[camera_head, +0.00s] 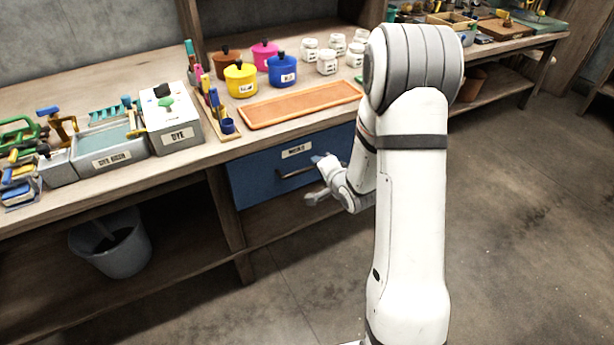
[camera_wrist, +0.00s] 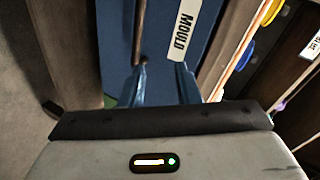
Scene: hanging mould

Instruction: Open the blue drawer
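The blue drawer (camera_head: 262,178) is set under the bench top, and its front looks flush with the bench. It has a white label reading MOULD (camera_head: 296,150) and a dark bar handle (camera_head: 290,173). My gripper (camera_head: 317,178) is by the right end of the handle. In the wrist view the gripper (camera_wrist: 162,68) is open, with an empty-looking gap between its two fingers facing the blue drawer front (camera_wrist: 160,38). The handle (camera_wrist: 139,30) runs up from near the left fingertip, and the label (camera_wrist: 182,28) is above the right one. Whether a finger touches the handle is unclear.
On the bench above are an orange tray (camera_head: 290,106), coloured pots (camera_head: 240,80), a dye box (camera_head: 172,122) and a grey basin (camera_head: 105,150). A grey bucket (camera_head: 118,248) stands under the bench at left. The floor (camera_head: 500,200) in front is clear.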

